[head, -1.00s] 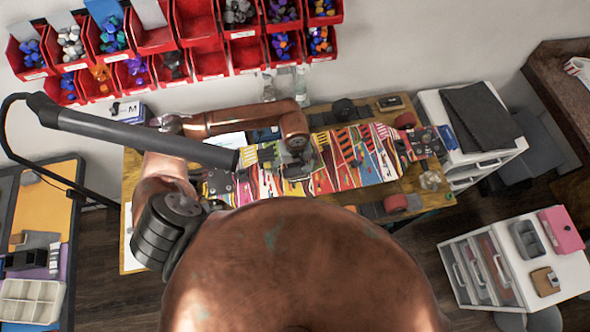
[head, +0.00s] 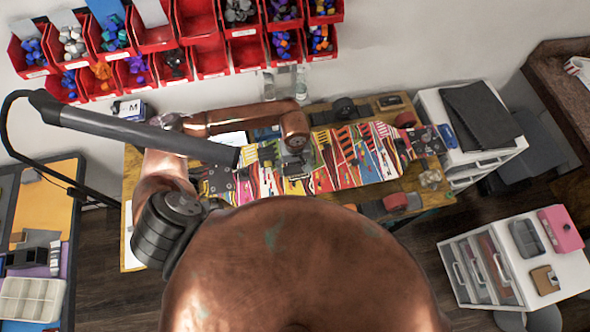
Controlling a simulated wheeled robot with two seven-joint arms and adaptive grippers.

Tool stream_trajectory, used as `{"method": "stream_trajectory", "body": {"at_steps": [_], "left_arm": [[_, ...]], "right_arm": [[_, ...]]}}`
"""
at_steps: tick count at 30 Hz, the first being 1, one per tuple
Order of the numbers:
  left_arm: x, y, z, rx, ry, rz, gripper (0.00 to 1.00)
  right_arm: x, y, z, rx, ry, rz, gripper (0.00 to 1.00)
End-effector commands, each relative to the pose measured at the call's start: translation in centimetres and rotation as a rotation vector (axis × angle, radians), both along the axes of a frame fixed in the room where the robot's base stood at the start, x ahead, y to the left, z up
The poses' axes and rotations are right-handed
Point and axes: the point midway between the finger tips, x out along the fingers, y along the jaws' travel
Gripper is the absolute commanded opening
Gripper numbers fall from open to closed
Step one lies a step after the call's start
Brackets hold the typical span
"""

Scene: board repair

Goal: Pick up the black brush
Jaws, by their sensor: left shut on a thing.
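My left arm reaches in from the left over the workbench (head: 135,200). My left gripper (head: 296,166) points down over the middle of a colourful striped skateboard deck (head: 350,160). Its fingers are largely hidden under the wrist. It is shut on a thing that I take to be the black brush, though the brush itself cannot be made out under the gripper. My right gripper is not in view.
A black lamp arm (head: 130,130) crosses above the bench on the left. Red bins (head: 205,60) hang on the wall behind. A white drawer unit (head: 470,160) stands right of the bench. Loose wheels and small parts lie around the deck.

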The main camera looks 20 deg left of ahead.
Motion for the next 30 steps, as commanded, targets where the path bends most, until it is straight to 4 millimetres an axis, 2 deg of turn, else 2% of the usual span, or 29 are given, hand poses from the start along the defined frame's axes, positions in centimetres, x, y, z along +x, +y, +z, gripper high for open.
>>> {"method": "stream_trajectory", "body": {"at_steps": [8, 14, 22, 24, 30], "left_arm": [[0.0, 0.1, 0.4, 0.001, 0.000, 0.000, 0.40], [0.2, 0.1, 3.1, 0.002, -0.006, -0.003, 0.40], [-3.2, -4.2, 9.2, -0.001, -0.006, -0.009, 0.40], [-4.5, -5.8, 9.8, -0.002, -0.003, -0.011, 0.40], [-7.1, -9.0, 11.7, -0.002, -0.001, -0.006, 0.40]], "right_arm": [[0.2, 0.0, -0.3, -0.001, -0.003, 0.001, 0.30], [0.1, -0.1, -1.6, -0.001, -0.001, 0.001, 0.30], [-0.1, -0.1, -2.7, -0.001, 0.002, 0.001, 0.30], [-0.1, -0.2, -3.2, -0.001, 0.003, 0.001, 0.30], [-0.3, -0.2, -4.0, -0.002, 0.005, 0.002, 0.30]]}}
